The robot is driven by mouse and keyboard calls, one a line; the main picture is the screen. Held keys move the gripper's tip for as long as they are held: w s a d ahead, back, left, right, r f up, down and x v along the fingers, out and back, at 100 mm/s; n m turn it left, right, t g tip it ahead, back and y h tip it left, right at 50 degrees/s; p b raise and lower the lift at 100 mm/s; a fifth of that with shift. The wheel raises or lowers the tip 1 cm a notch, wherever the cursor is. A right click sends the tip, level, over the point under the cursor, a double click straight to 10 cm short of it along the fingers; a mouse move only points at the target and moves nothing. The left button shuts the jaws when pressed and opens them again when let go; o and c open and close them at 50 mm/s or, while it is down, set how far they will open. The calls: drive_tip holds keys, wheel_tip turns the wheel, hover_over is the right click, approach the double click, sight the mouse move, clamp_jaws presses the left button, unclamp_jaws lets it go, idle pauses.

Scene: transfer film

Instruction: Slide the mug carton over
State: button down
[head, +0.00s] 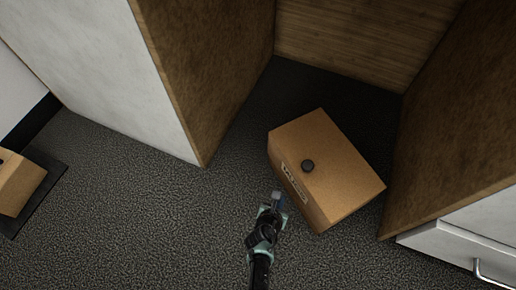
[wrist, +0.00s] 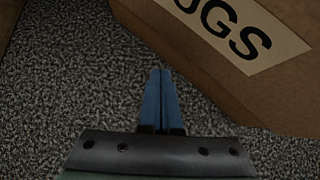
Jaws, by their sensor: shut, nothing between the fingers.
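The mug carton (head: 335,160) is a brown box with a dark round spot on top. It stands on the dark carpet, in the recess between two brown panels. Its side label shows in the head view and reads "UGS" in part in the wrist view, where the carton (wrist: 215,60) fills the upper right. My gripper (head: 276,196) is just left of the carton's labelled side. In the wrist view my gripper's blue fingers (wrist: 160,95) are shut together with nothing between them. They point along the carpet beside the carton; I cannot tell whether they touch it.
A brown panel with a white face (head: 165,90) stands to the left, and another brown panel (head: 450,120) to the right. A white drawer unit (head: 450,245) is at lower right. Another carton (head: 18,185) sits on a dark mat (head: 45,190) at far left. Carpet between is clear.

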drive_tip(key=p+v, duration=0.7)
drive_tip(key=v, duration=0.3)
drive_tip(key=shift+s+a, duration=0.1)
